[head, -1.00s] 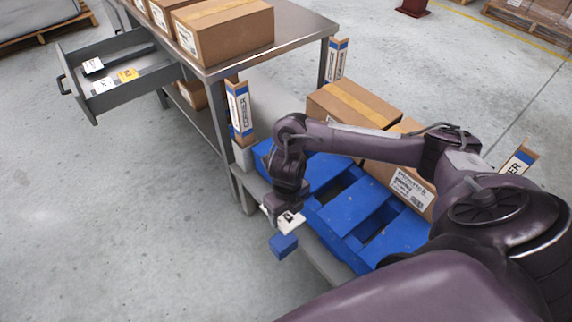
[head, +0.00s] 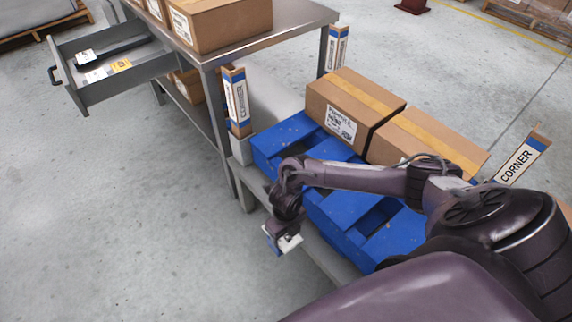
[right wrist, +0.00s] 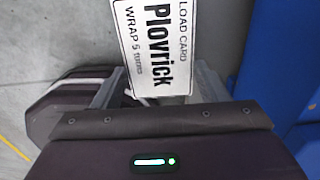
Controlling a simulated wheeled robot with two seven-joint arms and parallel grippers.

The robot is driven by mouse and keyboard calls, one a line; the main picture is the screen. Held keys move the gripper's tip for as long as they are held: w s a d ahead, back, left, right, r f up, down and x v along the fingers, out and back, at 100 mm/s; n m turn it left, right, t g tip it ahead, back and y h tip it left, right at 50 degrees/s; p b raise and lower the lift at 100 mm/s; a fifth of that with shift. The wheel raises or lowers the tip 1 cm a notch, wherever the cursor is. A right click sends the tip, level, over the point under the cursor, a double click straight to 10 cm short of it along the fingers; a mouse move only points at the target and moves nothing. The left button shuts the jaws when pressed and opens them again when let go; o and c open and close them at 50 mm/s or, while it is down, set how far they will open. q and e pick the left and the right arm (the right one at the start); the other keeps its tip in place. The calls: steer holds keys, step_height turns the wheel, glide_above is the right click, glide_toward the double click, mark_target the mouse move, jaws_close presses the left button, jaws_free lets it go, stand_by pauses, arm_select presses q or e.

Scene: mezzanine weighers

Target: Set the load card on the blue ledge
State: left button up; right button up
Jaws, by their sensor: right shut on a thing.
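The load card (right wrist: 155,45), white with black print reading "Plovrick", is held in my right gripper (right wrist: 155,98), shut on its lower end. In the head view the card (head: 288,243) is a small pale patch under my right gripper (head: 284,229). A small blue piece (head: 268,238), apparently the blue ledge, shows just left of the card beside the low grey platform. The card and gripper hide most of it, and I cannot tell whether the card touches it. My left gripper is out of view.
A blue pallet (head: 350,205) with cartons (head: 355,100) lies on the low grey platform (head: 330,260), under my right arm. A steel table (head: 300,22) stands behind, with an open drawer (head: 120,85) at left. The floor at left is clear.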

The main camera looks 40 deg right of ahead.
steer(key=shift+f, duration=0.25)
steer(key=shift+f, duration=0.15)
steer(key=o, duration=0.9)
steer(key=shift+o, duration=0.2)
